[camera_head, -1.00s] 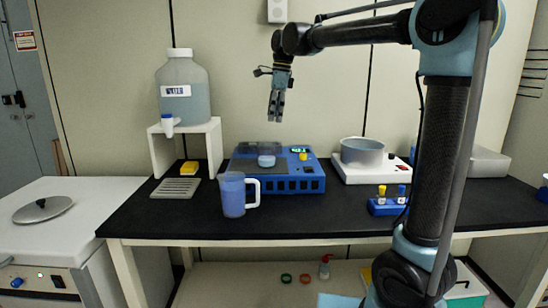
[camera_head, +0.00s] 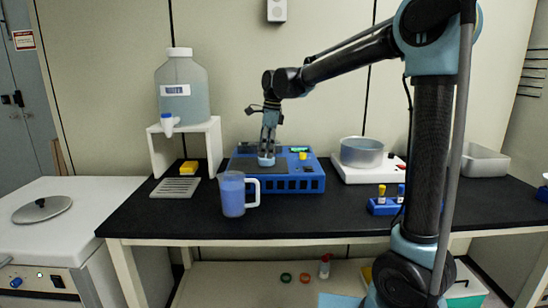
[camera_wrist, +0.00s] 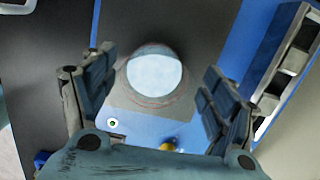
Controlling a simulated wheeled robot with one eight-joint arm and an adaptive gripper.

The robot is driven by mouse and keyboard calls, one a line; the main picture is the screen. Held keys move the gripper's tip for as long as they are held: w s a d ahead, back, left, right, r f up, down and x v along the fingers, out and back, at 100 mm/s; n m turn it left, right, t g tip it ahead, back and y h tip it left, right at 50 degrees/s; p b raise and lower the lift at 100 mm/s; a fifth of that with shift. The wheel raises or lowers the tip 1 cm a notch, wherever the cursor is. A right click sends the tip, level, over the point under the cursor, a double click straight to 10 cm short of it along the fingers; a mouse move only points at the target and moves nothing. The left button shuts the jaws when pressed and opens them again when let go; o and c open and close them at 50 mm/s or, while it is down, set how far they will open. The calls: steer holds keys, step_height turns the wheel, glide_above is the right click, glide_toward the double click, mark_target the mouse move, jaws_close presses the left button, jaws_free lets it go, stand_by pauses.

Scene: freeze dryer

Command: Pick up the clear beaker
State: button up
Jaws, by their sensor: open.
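The clear beaker (camera_head: 266,160) stands on the blue benchtop device (camera_head: 306,178), and I see it from above in the wrist view (camera_wrist: 153,76) with a pale round inside. My gripper (camera_head: 267,150) points down right at the beaker in the head view and partly covers it. In the wrist view my gripper (camera_wrist: 155,100) is open, with one finger on each side of the beaker and gaps between. I cannot tell how far down the fingertips reach on its sides.
A blue pitcher with a white handle (camera_head: 233,193) stands in front of the device. A large jug (camera_head: 182,90) sits on a white stand (camera_head: 215,148) at left. A metal pot (camera_head: 361,152) is at right. The black tabletop (camera_head: 300,220) is clear in front.

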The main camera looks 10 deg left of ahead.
steer(key=shift+s+a+f, duration=0.1)
steer(key=shift+a+f, duration=0.1)
steer(key=shift+f, duration=0.95)
steer(key=c, duration=1.2)
steer(key=shift+r, duration=0.15)
